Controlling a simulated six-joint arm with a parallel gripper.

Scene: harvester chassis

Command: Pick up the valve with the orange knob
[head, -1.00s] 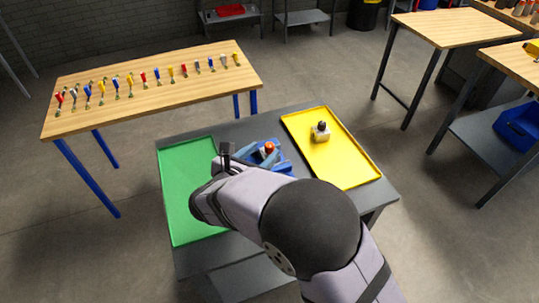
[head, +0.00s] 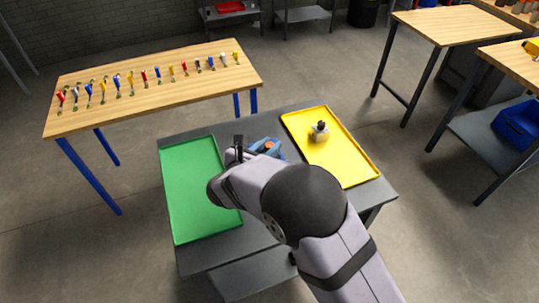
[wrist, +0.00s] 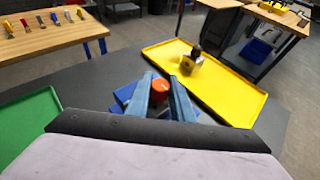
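The valve's orange knob (wrist: 160,86) shows in the wrist view between the tips of my gripper (wrist: 161,84). The two blue-grey fingers are apart, one on each side of the knob as seen here. I cannot tell whether they touch it. The valve's body below the knob is mostly hidden. A blue object (wrist: 122,95) lies around or under it. In the head view the orange knob (head: 268,146) is partly hidden by my wrist, on the grey table between the green and yellow trays.
The green tray (head: 174,212) is at left and appears empty. The yellow tray (head: 345,165) at right holds a small pale fitting with a dark top (head: 320,131). A wooden table (head: 160,105) behind carries a row of coloured-handled parts.

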